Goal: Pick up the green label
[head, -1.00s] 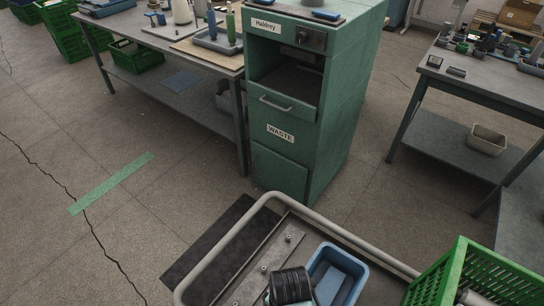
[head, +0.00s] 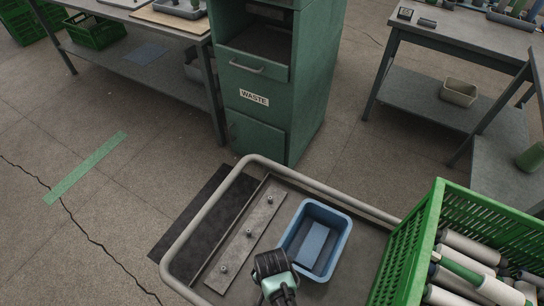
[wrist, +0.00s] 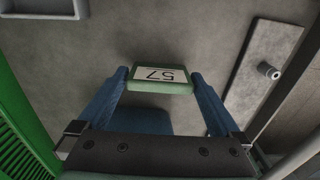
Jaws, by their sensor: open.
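The green label (wrist: 160,87) shows in the wrist view as a small block with a green edge and a white face reading 57, upside down in the picture. My gripper (wrist: 160,78) is open, with one blue fingertip close to each short end of the label. I cannot tell whether the fingertips touch it. In the head view the dark end of my arm is over the cart at the bottom centre, and I cannot make out the label there.
The cart (head: 245,164) holds a blue tray (head: 345,232), a metal strip with several pegs (head: 250,232) and a green crate (head: 412,240) of tubes on the right. A green waste cabinet (head: 270,130) stands behind it. Open floor lies to the left.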

